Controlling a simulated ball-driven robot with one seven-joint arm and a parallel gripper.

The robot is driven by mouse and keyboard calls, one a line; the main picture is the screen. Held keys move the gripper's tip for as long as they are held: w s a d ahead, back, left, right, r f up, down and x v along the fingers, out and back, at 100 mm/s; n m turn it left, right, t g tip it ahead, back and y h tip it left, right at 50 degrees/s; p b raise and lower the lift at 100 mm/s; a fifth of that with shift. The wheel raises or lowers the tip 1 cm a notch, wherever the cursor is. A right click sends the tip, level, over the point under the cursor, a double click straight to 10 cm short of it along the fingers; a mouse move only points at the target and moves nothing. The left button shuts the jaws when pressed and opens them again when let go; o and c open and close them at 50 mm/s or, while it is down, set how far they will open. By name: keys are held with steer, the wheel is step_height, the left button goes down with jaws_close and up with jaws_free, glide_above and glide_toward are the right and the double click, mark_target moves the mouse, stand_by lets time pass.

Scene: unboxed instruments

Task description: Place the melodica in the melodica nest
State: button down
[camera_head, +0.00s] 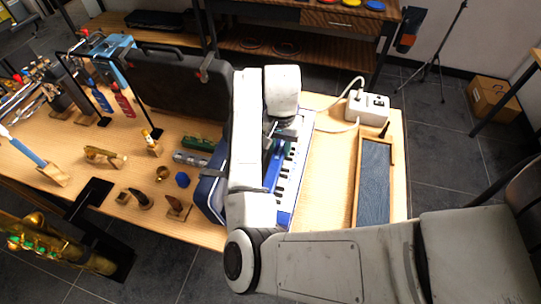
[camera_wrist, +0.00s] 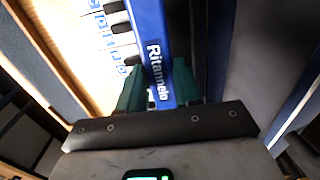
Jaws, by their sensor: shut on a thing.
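The melodica (camera_head: 290,190) is blue with white and black keys. It lies lengthwise beneath my arm, which hides much of it in the head view. In the wrist view its blue body (camera_wrist: 154,50), lettered "Ritannelo", sits between the teal fingers of my gripper (camera_wrist: 160,90), which is shut on it. In the head view my gripper (camera_head: 283,140) is partly hidden by my wrist. A wooden tray with a dark grey-blue lining, which looks like the melodica nest (camera_head: 359,190), lies empty to the right. I cannot tell whether the melodica touches the table.
An open blue case (camera_head: 209,190) stands close on the left, partly behind my arm. A white power box (camera_head: 367,107) with a cable stands behind the tray. Small instruments, among them a harmonica (camera_head: 190,158), crowd the table's left. Bare wood (camera_head: 332,175) separates the melodica and tray.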

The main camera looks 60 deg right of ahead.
steer(key=shift+w+a+f+p, duration=0.15)
steer(key=shift+w+f, duration=0.35)
steer(key=shift+f, duration=0.55)
steer(key=shift+w+d+f+p, duration=0.15)
steer(key=shift+w+f, duration=0.3)
steer(key=shift+f, duration=0.65)
steer(key=shift+w+a+f+p, duration=0.15)
steer(key=shift+w+f, duration=0.35)
steer(key=shift+f, duration=0.55)
steer(key=shift+f, duration=0.15)
steer(key=c, duration=0.8)
jaws_free()
step_height(320, 180, up, 12)
steer(key=shift+r+b, duration=0.15)
steer(key=shift+b, duration=0.5)
